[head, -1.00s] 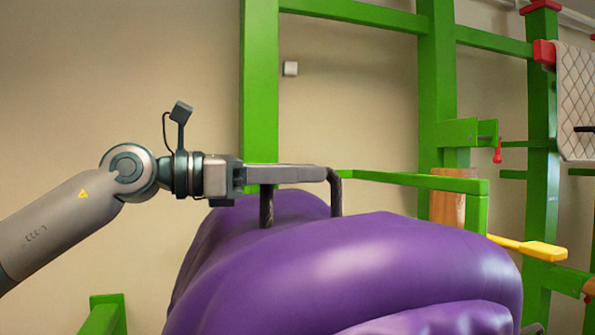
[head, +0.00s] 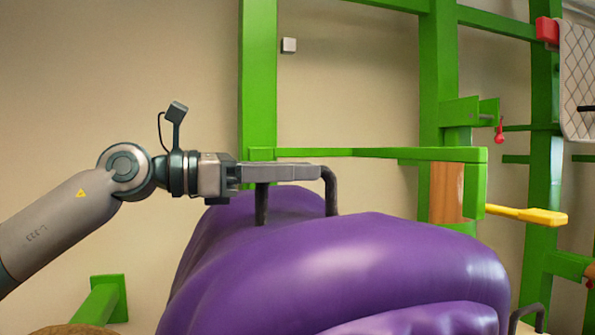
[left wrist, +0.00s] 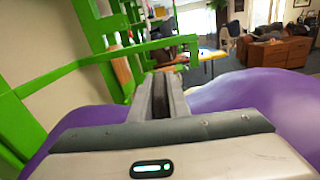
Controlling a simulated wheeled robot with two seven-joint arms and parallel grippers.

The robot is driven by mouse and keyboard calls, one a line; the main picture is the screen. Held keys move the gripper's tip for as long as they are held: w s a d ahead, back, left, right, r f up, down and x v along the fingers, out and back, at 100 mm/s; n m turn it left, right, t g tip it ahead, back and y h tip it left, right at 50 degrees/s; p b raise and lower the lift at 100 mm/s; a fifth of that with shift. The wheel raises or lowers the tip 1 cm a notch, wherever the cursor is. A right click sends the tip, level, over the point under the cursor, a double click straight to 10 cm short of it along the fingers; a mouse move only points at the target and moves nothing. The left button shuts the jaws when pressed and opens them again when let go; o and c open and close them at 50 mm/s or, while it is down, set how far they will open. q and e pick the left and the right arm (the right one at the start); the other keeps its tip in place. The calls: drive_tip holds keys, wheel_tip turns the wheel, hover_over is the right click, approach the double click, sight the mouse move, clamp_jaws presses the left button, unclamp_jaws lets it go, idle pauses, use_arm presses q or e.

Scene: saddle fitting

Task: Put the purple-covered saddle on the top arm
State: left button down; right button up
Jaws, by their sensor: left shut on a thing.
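The purple-covered saddle (head: 370,265) fills the lower middle of the head view, and its purple cover also shows in the left wrist view (left wrist: 265,100). A dark bent handle (head: 329,193) stands up from its top left. My left gripper (head: 295,173) is shut on this handle, above the cover. The gripper's fingers point forward in the left wrist view (left wrist: 160,98). A green arm (head: 390,154) with a squared end runs behind the saddle, a little above its top. A lower green arm (head: 100,303) shows at bottom left. The saddle's underside is hidden. My right gripper is not in view.
Green posts (head: 258,80) and rails stand against the beige wall. A quilted pad (head: 580,80) hangs at far right. A dark handle (head: 528,316) shows at bottom right.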

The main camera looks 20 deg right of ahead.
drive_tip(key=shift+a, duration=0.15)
use_arm(q)
drive_tip(key=c, duration=1.6)
unclamp_jaws()
drive_tip(key=shift+f, duration=0.25)
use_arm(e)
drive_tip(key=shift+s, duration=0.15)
use_arm(q)
drive_tip(key=shift+a+r, duration=0.1)
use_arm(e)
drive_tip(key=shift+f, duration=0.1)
